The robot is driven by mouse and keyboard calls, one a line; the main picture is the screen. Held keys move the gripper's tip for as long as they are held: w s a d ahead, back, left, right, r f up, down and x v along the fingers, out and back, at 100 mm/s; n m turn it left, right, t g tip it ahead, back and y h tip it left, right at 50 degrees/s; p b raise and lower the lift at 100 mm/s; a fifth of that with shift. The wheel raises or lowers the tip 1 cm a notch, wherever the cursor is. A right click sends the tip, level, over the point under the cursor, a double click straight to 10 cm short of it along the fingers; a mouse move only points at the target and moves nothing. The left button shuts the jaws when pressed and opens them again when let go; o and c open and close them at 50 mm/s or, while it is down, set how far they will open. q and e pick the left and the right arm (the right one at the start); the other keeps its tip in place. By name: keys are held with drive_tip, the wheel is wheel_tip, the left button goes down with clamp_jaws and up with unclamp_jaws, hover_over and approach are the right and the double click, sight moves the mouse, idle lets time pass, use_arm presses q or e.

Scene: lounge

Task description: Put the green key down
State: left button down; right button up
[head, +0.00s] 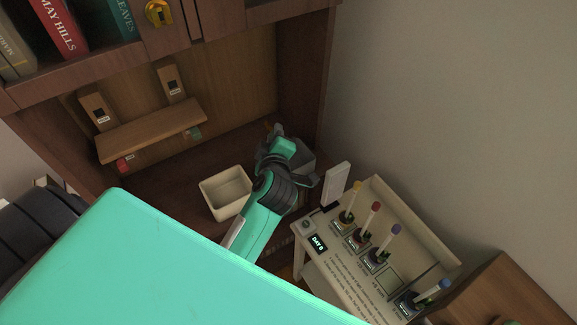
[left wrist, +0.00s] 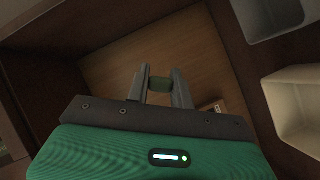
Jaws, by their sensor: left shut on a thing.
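My left gripper (head: 272,135) reaches into the wooden cabinet, behind and right of a small cream bin. In the left wrist view its two fingers (left wrist: 160,88) are shut on a small dull green piece, which I take to be the green key (left wrist: 160,84). Only a small part of the piece shows between the fingertips. In the head view the gripper's own body hides it. My right gripper is not in view.
The cream bin (head: 226,208) stands open on the cabinet floor. A small wooden shelf (head: 150,132) is on the back panel, with red (head: 124,164) and teal (head: 194,132) tags below it. Right of the cabinet stands a cream stand (head: 385,215) with several colour-topped sticks.

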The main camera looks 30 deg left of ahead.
use_arm(q)
drive_tip(key=w+r+m+g+y+p, duration=0.25)
drive_tip(key=w+m+g, duration=0.25)
drive_tip(key=g, duration=0.3)
drive_tip(key=f+p, duration=0.2)
drive_tip(key=f, duration=0.7)
drive_tip(key=f+p, duration=0.1)
drive_tip(key=f, duration=0.8)
drive_tip(key=shift+s+a+f+p, duration=0.2)
drive_tip(key=shift+f+p, duration=0.1)
drive_tip(key=shift+p, duration=0.05)
drive_tip(key=shift+f, duration=0.3)
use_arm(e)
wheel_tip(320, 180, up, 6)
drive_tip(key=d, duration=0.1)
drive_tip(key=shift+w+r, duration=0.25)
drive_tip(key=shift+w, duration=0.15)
use_arm(q)
drive_tip(key=shift+f, duration=0.1)
